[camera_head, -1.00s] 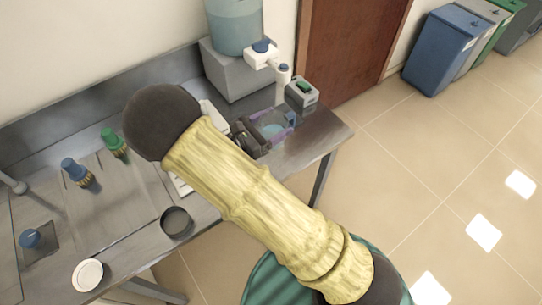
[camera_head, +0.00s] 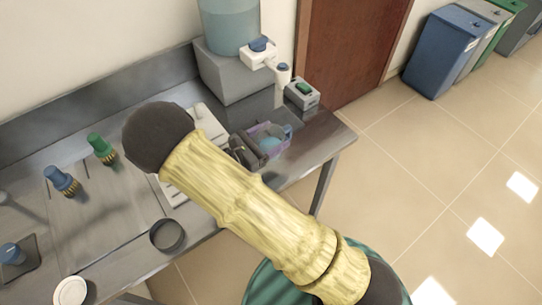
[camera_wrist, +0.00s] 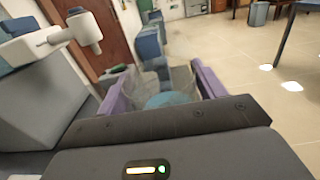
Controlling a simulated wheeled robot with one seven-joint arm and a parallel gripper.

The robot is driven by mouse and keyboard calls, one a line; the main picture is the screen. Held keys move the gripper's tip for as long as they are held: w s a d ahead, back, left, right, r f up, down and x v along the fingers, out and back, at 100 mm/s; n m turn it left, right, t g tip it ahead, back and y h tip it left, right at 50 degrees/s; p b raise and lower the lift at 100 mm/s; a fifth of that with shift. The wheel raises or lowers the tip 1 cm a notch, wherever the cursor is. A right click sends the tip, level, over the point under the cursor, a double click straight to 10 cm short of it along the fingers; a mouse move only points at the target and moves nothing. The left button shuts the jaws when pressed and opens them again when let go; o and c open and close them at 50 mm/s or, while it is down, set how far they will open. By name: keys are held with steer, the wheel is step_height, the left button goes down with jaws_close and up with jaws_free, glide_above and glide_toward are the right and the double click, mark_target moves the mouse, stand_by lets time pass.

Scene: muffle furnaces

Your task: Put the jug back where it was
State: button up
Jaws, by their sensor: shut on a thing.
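The jug (camera_head: 270,142) is a clear vessel with bluish contents, near the right end of the steel bench. My gripper (camera_head: 266,134) has purple fingers on both sides of it and is shut on it. In the wrist view the jug (camera_wrist: 165,98) shows between the two purple fingers of my gripper (camera_wrist: 160,88), with a blue surface inside. The dark gripper body hides its lower part. I cannot tell whether its base touches the bench.
A water dispenser with a blue tank (camera_head: 230,25) stands behind on a grey block. A small grey box with a green top (camera_head: 302,94) is at the bench's back right corner. Blue and green knobbed fittings, a dark ring (camera_head: 167,235) and a white disc (camera_head: 70,291) are left. Bins (camera_head: 440,50) stand far right.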

steer(key=shift+f, duration=1.4)
steer(key=shift+f+p, duration=0.4)
steer(key=shift+f, duration=1.7)
steer(key=shift+f, duration=0.15)
steer(key=o, duration=1.2)
